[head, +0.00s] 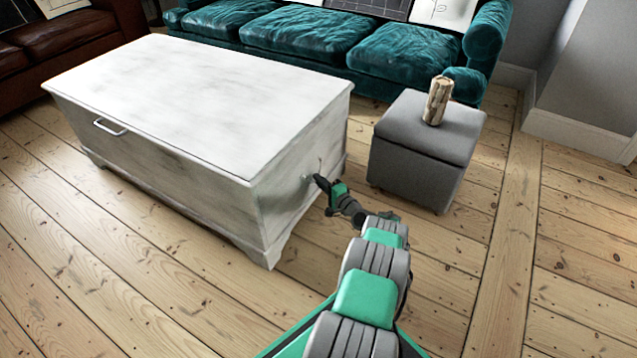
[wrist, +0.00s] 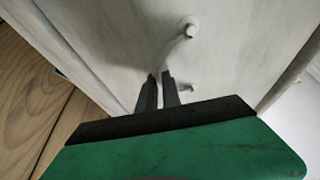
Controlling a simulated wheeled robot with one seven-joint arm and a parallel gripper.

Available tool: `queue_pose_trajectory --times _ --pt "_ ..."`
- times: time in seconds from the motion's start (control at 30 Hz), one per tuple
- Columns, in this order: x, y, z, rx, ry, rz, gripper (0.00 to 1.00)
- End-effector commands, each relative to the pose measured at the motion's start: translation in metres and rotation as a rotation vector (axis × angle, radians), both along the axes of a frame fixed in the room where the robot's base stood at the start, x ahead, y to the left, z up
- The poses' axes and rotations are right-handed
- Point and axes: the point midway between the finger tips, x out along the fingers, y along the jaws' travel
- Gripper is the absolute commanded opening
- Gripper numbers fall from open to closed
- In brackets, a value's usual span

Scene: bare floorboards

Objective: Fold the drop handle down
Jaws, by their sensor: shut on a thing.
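The drop handle is a thin pale bail on the end wall of the white chest (head: 200,90). In the wrist view the handle (wrist: 173,48) curves out from a round mount at the top, and a second mount shows lower down. The bail stands out from the wall. My gripper (wrist: 162,76) is shut on the bail's outer part, its fingertips close together, and they hide part of it. In the head view my gripper (head: 320,180) is at the chest's right end, where the handle is small and mostly hidden.
A grey ottoman (head: 415,165) with a patterned cylinder (head: 438,100) on it stands right of my gripper. A teal sofa (head: 330,40) is behind. Another handle (head: 110,127) is on the chest's front. The floorboards (head: 560,270) at right are clear.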

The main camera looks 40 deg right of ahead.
Motion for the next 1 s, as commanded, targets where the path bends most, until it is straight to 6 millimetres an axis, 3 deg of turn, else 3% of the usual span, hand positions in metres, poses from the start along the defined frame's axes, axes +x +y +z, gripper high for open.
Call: queue_pose_trajectory --times 0.03,0.07,0.3,0.63,1.0 --pt "0.0 -0.001 -0.001 0.0 0.002 -0.002 0.0" --pt "0.0 0.0 -0.001 0.0 0.002 -0.002 0.1" --pt "0.0 0.001 0.0 0.0 0.002 0.001 0.3" --pt "-0.007 0.001 0.002 0.0 0.003 0.0 0.3" --pt "-0.074 0.004 0.005 0.001 0.003 0.0 0.3"
